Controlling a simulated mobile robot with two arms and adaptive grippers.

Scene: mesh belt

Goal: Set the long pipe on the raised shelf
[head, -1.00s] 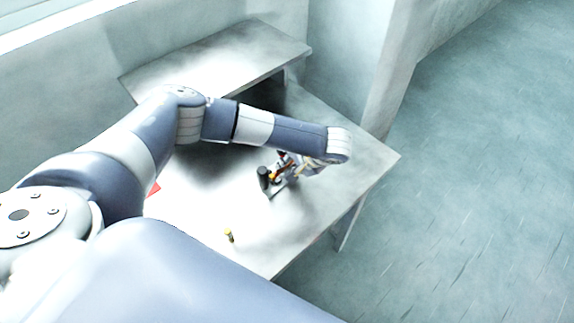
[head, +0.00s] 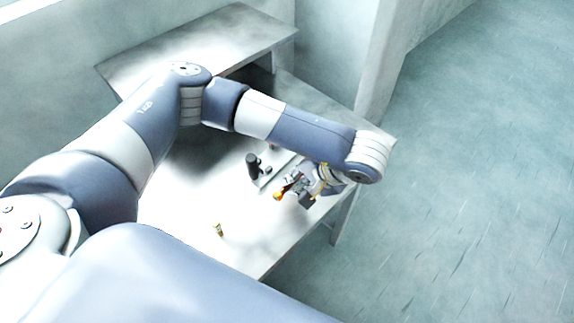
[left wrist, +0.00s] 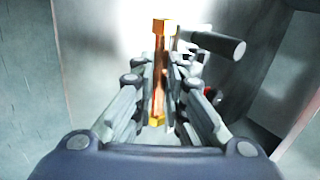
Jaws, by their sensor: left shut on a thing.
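The long pipe, a copper-coloured rod with brass-yellow ends, is held in my left gripper (head: 290,191). In the left wrist view the pipe (left wrist: 158,62) runs between the two fingers (left wrist: 165,90), which are shut on it. In the head view only its orange end (head: 279,194) shows clearly; the rest is hidden by the fingers. The gripper is near the table's right edge, and its height above the top is hard to tell. The raised shelf (head: 200,45) stands at the back left, its visible top bare. My right gripper is not in view.
A dark upright post (head: 252,166) on a pale fixture stands left of the gripper; a dark cylinder (left wrist: 222,43) shows close by in the wrist view. A small brass piece (head: 218,230) stands on the table (head: 180,215). A wall bounds the back.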

